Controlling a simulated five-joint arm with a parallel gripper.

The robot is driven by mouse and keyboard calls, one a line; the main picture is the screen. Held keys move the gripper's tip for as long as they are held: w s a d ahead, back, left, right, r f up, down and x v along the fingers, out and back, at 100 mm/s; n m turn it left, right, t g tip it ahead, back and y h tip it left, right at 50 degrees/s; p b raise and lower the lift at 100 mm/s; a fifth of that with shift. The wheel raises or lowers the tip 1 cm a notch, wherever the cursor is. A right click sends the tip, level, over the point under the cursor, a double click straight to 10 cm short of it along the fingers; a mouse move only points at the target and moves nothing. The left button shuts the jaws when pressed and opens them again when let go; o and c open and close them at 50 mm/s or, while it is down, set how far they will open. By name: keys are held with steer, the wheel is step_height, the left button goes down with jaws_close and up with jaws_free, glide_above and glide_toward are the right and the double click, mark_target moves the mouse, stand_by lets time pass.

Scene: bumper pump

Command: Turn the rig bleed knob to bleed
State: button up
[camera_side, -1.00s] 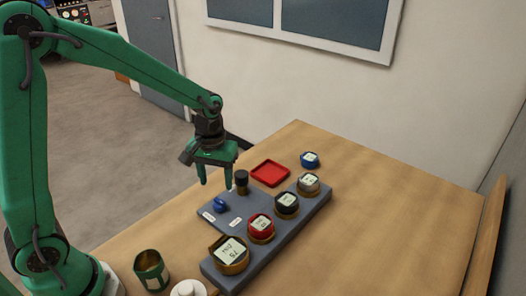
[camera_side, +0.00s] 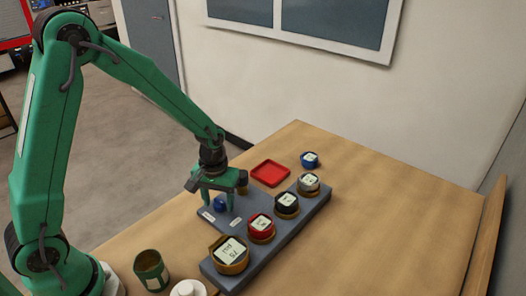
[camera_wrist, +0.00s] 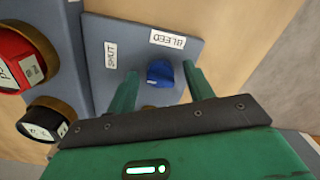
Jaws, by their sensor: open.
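The blue bleed knob (camera_side: 221,202) sits on the grey panel (camera_side: 258,237) on the table. In the wrist view the knob (camera_wrist: 160,72) shows between my two fingers, with a gap visible on each side. The SHUT label (camera_wrist: 112,55) lies left of it and the BLEED label (camera_wrist: 167,39) above it. Exactly where the knob points, I cannot tell. My gripper (camera_side: 218,206) is open, fingers pointing down, low around the knob. In the wrist view the gripper (camera_wrist: 160,68) has its fingers to the left and right of the knob.
A row of labelled round caps, including a red one (camera_side: 261,227), runs along the panel's right side. A red tray (camera_side: 270,173), a blue cap (camera_side: 310,159) and a green cup (camera_side: 151,270) stand nearby. The table's right is clear.

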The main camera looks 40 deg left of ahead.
steer(key=c, duration=1)
steer(key=shift+o, duration=0.3)
steer(key=shift+m, duration=0.3)
steer(key=m, duration=0.8)
steer(key=shift+a+m, duration=0.1)
steer(key=shift+m, duration=0.2)
steer(key=m, duration=0.4)
steer(key=shift+w+m, duration=0.1)
steer(key=shift+m, duration=2.4)
